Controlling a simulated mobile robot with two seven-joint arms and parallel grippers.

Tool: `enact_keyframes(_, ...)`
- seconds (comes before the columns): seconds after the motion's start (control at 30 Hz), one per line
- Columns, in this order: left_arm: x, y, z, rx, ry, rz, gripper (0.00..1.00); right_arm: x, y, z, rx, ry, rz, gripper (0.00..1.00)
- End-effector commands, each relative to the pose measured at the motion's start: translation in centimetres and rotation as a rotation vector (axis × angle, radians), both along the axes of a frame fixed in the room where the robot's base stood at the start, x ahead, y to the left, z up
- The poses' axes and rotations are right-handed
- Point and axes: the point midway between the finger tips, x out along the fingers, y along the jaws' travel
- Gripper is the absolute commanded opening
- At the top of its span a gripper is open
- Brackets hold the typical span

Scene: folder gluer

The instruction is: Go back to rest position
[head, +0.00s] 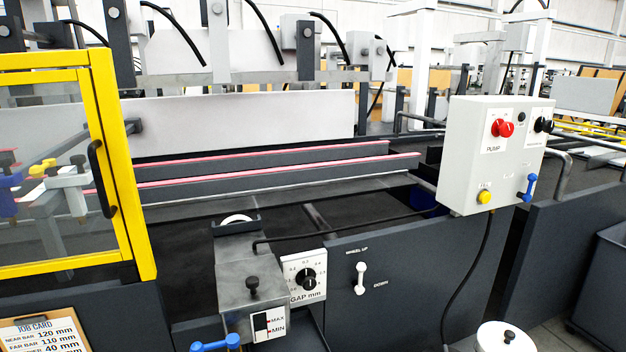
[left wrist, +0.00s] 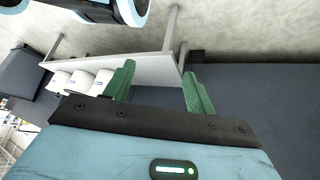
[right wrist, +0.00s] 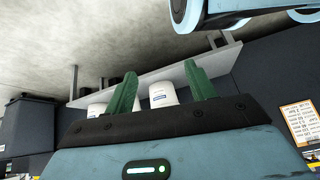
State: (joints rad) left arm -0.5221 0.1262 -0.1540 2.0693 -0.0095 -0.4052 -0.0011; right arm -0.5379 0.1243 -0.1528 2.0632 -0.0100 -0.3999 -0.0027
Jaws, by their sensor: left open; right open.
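My left gripper (left wrist: 155,88) is open and empty in the left wrist view, its two green fingers apart. My right gripper (right wrist: 160,88) is open and empty in the right wrist view. Neither gripper shows in the head view. Each wrist view shows floor, a pale shelf and white tubs beyond the fingers, with no contact visible.
The folder gluer fills the head view, with a yellow-framed guard door (head: 124,165), a control box (head: 493,155), a glue unit (head: 250,275) and a gap dial (head: 305,278). A job card (head: 42,335) is at lower left. A pale shelf (left wrist: 140,70) holds white tubs (left wrist: 80,82).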

Motion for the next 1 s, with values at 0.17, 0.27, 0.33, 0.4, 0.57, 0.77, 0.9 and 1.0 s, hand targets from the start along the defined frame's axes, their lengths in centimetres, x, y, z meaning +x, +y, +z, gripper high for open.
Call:
enact_keyframes(0.17, 0.1, 0.0, 4.5, -0.002, -0.02, 0.005, 0.56, 0.8, 0.0, 4.6, 0.001, -0.029, -0.005, 0.55)
enact_keyframes(0.27, 0.8, 0.0, 7.0, -0.003, -0.042, 0.007, 0.56, 1.4, -0.1, 7.1, 0.002, -0.053, -0.006, 0.55)
enact_keyframes(0.33, 1.4, 0.0, 8.8, -0.004, -0.064, 0.01, 0.56, 2.1, -0.1, 8.9, 0.003, -0.075, -0.008, 0.55)
enact_keyframes(0.4, 2.3, 0.0, 10.7, -0.005, -0.091, 0.012, 0.56, 3.0, -0.1, 10.8, 0.003, -0.105, -0.009, 0.55)
enact_keyframes(0.57, 4.4, 0.0, 14.5, -0.009, -0.163, 0.017, 0.56, 5.1, -0.2, 14.4, 0.005, -0.171, -0.011, 0.55)
enact_keyframes(0.77, 5.2, 0.1, 16.1, -0.008, -0.194, 0.018, 0.56, 6.3, -0.2, 16.3, 0.006, -0.21, -0.013, 0.55)
enact_keyframes(0.9, 5.2, 0.1, 16.0, -0.008, -0.192, 0.019, 0.56, 6.1, -0.2, 16.2, 0.005, -0.208, -0.013, 0.55)
enact_keyframes(1.0, 5.0, 0.1, 15.8, -0.007, -0.186, 0.018, 0.56, 6.0, -0.2, 16.1, 0.006, -0.205, -0.013, 0.55)
